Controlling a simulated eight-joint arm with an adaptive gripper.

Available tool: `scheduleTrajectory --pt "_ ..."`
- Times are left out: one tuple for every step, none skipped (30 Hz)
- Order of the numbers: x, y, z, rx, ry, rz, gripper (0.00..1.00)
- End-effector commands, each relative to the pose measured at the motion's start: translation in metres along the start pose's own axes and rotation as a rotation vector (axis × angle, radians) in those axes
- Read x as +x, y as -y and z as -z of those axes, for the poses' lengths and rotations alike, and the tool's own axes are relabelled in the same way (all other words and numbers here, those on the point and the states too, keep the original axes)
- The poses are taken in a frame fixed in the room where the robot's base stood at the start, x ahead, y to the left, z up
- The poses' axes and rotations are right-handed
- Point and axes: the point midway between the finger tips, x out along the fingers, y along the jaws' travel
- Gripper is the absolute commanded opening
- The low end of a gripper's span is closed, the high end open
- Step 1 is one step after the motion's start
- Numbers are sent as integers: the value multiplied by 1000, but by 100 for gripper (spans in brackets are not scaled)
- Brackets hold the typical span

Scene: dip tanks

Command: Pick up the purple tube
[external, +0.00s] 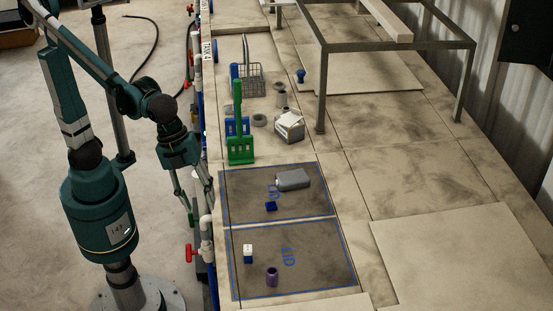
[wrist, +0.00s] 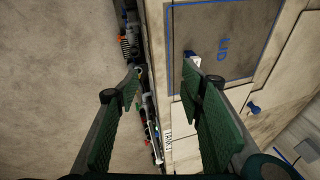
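The purple tube (external: 272,276) stands upright on the nearer dark blue-outlined mat area (external: 325,278) in the external view. I cannot make it out in the wrist view. My gripper (external: 188,205) hangs beside the left edge of the bench, well to the left of and farther back than the tube. In the wrist view my gripper (wrist: 162,72) shows two green fingers spread wide apart, with nothing between them but the bench edge and pipes below.
A white-and-blue block (external: 248,254) stands left of the tube. A dark blue cube (external: 270,206) and a grey bottle (external: 293,180) are on the farther mat. Pipes with red valves (external: 191,252) line the bench edge.

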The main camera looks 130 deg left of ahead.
Motion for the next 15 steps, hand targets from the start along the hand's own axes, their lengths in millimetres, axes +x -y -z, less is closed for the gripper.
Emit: scheduleTrajectory --pt "1 9 6 27 5 -7 39" --pt "3 12 9 46 9 -11 39" --pt "5 18 13 72 13 -19 39" --pt "6 22 16 90 17 -24 39" --pt "8 26 19 109 20 -29 39" --pt "10 31 22 134 24 -35 39" --pt "12 35 25 153 27 -40 39" --pt "14 39 28 171 30 -46 39" --pt "17 44 31 197 34 -54 39" --pt "19 48 34 215 36 -59 39" --pt "21 51 37 234 38 -64 39" --pt "24 56 41 260 42 -72 39" --pt "27 60 43 278 44 -78 39" --pt "29 64 46 297 47 -83 39" --pt "32 69 49 322 49 -91 39"
